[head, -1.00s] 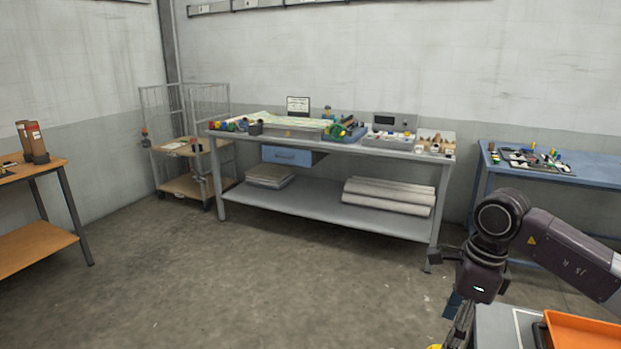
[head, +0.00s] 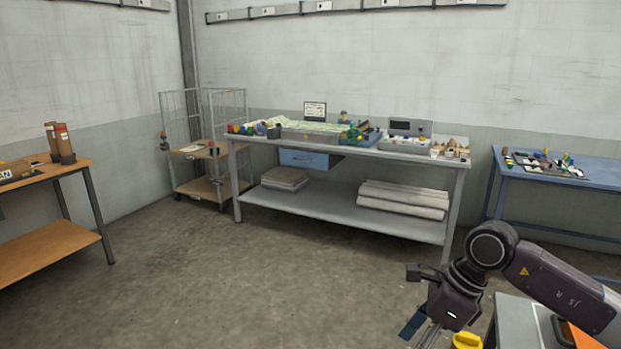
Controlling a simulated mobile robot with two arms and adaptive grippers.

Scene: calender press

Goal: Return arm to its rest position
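My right arm (head: 545,273) comes in from the right edge of the head view, dark and bent at a round joint. Its wrist points down toward the bottom edge. My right gripper (head: 428,335) shows only in part there, cut off by the frame, so its fingertips are hidden. A yellow object (head: 467,341) shows at the bottom edge beside it; I cannot tell whether they touch. My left arm and gripper are out of view.
A grey workbench (head: 345,214) with small parts on top stands ahead. A wire cart (head: 205,188) and a wooden table (head: 45,246) are at left. A blue table (head: 590,180) and a nearby grey surface (head: 515,318) are at right. The floor (head: 260,290) between is clear.

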